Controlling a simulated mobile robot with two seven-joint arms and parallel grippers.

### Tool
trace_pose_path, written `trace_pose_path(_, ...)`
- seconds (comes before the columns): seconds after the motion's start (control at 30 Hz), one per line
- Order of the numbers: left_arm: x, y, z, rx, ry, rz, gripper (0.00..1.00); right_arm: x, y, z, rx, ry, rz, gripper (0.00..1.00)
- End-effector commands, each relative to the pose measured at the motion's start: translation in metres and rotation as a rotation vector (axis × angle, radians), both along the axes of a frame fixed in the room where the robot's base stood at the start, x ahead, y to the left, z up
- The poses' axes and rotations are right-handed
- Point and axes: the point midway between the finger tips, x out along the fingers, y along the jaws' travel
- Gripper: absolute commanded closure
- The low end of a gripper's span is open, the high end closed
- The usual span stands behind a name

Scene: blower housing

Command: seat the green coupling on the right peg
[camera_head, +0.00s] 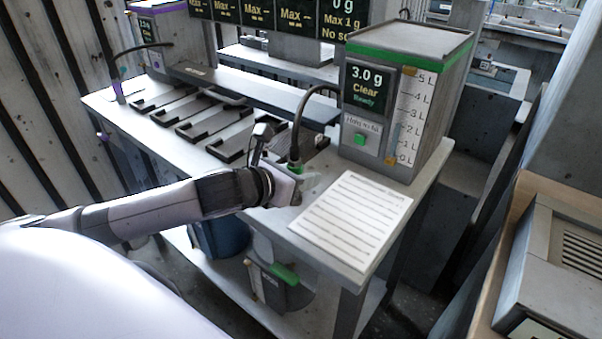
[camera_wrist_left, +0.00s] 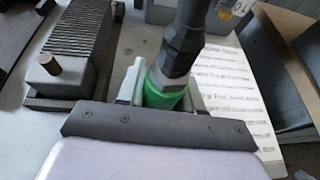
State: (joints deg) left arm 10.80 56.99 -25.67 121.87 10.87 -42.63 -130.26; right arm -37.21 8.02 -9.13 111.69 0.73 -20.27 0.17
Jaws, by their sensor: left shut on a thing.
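The green coupling (camera_head: 295,168) is at the lower end of a dark hose (camera_head: 301,120), over the table's front right part. In the left wrist view the green coupling (camera_wrist_left: 163,98) sits between the two pale fingers of my left gripper (camera_wrist_left: 165,88), under a dark ribbed hose end (camera_wrist_left: 180,45). My left gripper (camera_head: 297,182) is shut on it. A short brown-topped peg (camera_wrist_left: 47,64) stands on a grey ribbed block to the left of the coupling; I cannot tell if it is the right peg. The coupling's underside is hidden. My right gripper is not in view.
A printed sheet (camera_head: 350,222) lies just right of the gripper. A green-topped box (camera_head: 425,95) reading "3.0 g Clear Ready" stands behind it. Several dark-edged trays (camera_head: 205,122) line the table to the left. A container with a green handle (camera_head: 283,275) is below the tabletop.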

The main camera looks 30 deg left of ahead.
Motion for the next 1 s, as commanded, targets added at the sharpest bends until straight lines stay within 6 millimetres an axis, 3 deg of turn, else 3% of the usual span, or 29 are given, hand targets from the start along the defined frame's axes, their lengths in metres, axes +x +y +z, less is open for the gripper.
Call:
trace_pose_path(0.67, 0.000, 0.000, -0.017, 0.000, -0.001, 0.001, 1.00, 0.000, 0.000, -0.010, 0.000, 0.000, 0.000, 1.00)
trace_pose_path(0.7, 0.000, 0.000, -0.016, 0.000, -0.001, 0.001, 0.52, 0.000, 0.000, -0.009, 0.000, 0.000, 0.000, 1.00)
trace_pose_path(0.77, 0.000, 0.000, -0.016, 0.000, -0.001, 0.001, 0.35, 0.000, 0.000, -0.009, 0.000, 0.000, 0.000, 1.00)
trace_pose_path(1.0, 0.000, 0.000, -0.017, 0.000, 0.002, 0.000, 0.35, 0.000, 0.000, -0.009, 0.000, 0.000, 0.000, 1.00)
